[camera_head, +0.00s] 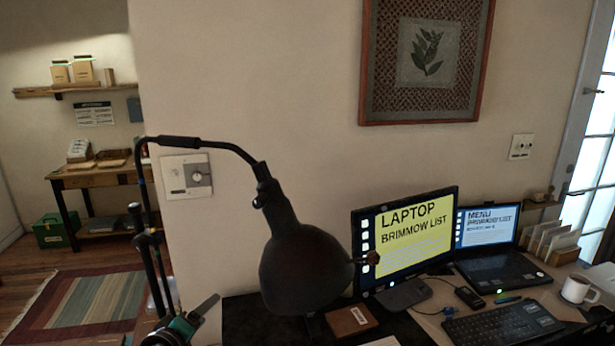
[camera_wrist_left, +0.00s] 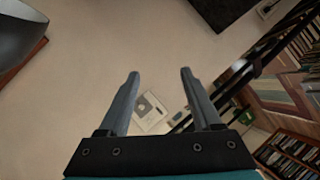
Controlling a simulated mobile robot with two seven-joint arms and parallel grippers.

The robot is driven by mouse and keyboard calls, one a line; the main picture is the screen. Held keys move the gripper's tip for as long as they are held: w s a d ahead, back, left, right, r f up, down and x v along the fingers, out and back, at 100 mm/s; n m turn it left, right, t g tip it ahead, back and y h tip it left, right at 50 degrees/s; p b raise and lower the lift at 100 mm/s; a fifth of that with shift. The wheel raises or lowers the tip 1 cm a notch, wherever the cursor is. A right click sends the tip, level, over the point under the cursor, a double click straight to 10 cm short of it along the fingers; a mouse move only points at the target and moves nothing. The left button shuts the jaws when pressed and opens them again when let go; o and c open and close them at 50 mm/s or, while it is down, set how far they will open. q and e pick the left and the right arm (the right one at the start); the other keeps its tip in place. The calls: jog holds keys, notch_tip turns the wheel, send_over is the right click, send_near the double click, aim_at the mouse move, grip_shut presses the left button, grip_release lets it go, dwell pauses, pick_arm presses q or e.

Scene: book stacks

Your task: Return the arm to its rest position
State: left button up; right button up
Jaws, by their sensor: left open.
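My left gripper (camera_head: 207,306) shows at the bottom of the head view, left of the desk and below the lamp's arm, with a teal body and grey fingers. In the left wrist view my left gripper (camera_wrist_left: 159,74) is open, its two grey fingers apart with nothing between them. Beyond them lies the bare wall with a switch plate (camera_wrist_left: 150,112). My right gripper is in neither view.
A black desk lamp (camera_head: 305,265) fills the middle, its shade before the monitor (camera_head: 405,235). A laptop (camera_head: 495,265), keyboard (camera_head: 503,322) and white mug (camera_head: 577,290) stand right. A brown box (camera_head: 350,321) lies below the shade. A rug (camera_head: 85,300) lies on the floor left.

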pick_arm(q)
jog(key=s+d+f+m+g+y, duration=0.1)
jog(key=s+d+f+m+g, duration=0.2)
jog(key=s, duration=0.8)
jog(key=s+f+m+g, duration=0.3)
jog(key=s+m+g, duration=0.15)
jog(key=s, duration=0.65)
jog(key=s+d+f+m+g+y, duration=0.1)
jog(key=s+d+f+m+g, duration=0.3)
jog(key=s, duration=0.7)
notch_tip(320, 180, down, 31)
jog(key=s+a+b, duration=0.2)
jog(key=s+b, duration=0.1)
jog(key=b, duration=0.7)
jog(key=s+a+f+b, duration=0.1)
jog(key=s+f+b, duration=0.3)
jog(key=s+f, duration=0.3)
jog(key=s+a+f+m+g+b, duration=0.1)
jog(key=s+f+b, duration=0.4)
jog(key=f, duration=1)
jog(key=s, duration=0.2)
jog(key=shift+s+a+f, duration=0.25)
jog(key=shift+s+a, duration=0.05)
jog(key=shift+s, duration=0.05)
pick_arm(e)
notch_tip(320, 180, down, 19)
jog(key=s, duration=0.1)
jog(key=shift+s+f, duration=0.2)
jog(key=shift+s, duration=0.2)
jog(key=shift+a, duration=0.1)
